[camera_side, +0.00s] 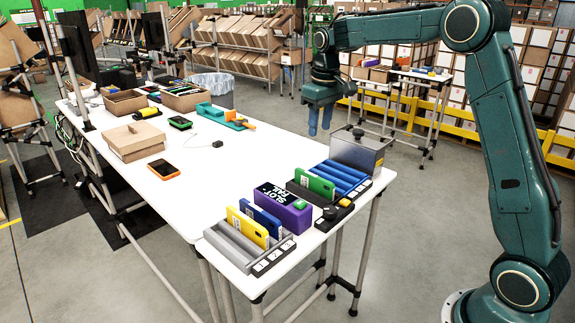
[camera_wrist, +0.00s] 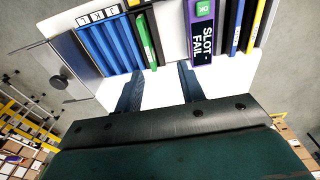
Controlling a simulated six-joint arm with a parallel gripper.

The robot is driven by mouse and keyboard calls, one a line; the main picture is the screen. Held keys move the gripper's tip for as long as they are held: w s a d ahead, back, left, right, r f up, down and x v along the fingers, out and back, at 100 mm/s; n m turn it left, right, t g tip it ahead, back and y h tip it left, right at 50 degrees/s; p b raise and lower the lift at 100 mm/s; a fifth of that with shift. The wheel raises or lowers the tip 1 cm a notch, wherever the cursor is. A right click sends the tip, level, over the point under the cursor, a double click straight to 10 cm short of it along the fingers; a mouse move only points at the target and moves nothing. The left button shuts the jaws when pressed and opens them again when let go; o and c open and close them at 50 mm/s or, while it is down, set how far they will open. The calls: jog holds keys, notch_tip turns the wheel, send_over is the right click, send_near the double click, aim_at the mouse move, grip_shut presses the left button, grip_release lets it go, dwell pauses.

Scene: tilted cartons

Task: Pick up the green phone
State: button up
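The green phone (camera_side: 315,184) stands on edge in a black slotted rack (camera_side: 322,202) near the table's right end, beside the blue slotted rack. In the wrist view the green phone (camera_wrist: 147,42) shows as a thin upright strip just right of the blue slots. My gripper (camera_side: 320,121) hangs above and behind the racks in the side view, apart from the phone. In the wrist view my gripper (camera_wrist: 163,90) has its two dark fingers spread with white table between them. It is open and empty, and the phone's lower end lies ahead of the fingers.
A purple box (camera_side: 284,209) marked "SLOT FAIL" adjoins the black rack. A grey rack (camera_side: 240,250) holds a yellow phone (camera_side: 248,227) and a blue phone (camera_side: 261,219). The blue rack (camera_side: 345,176) and a metal box (camera_side: 357,152) stand behind. The table's middle (camera_side: 220,185) is clear.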

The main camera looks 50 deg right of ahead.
jog(key=g, duration=0.1)
send_over(314, 176)
notch_tip(314, 176, down, 7)
jog(key=shift+w+d+r, duration=0.15)
jog(key=shift+w+r, duration=0.05)
jog(key=shift+f, duration=0.1)
jog(key=shift+f, duration=4.2)
jog(key=shift+f, duration=0.15)
jog(key=shift+s+f, duration=0.15)
jog(key=shift+f, duration=2.3)
grip_shut()
